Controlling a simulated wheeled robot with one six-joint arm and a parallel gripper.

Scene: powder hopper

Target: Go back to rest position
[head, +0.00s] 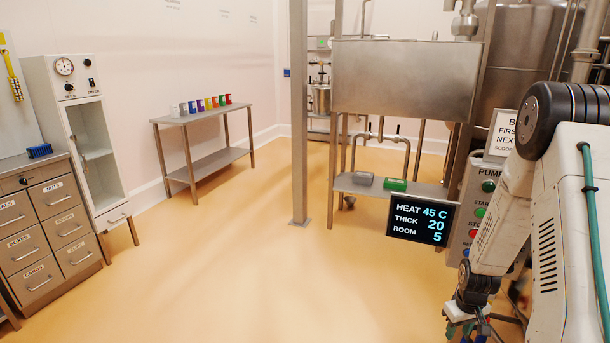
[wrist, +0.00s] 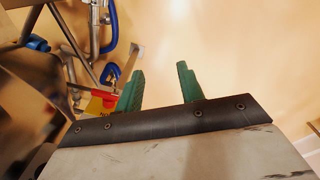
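My gripper (wrist: 160,88) shows in the wrist view with its two green fingers spread apart. Nothing is between the fingers, and pale orange floor lies beyond them. In the head view my arm hangs at the right edge, with the gripper end low at the bottom right and partly cut off by the frame.
A pump panel (head: 482,205) and a display (head: 423,219) reading HEAT 45 C, THICK 20, ROOM 5 stand close to my arm. A steel hopper (head: 405,80) stands behind. Blue hoses (wrist: 110,25) and pipes are near the fingers. The middle floor (head: 220,260) is clear.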

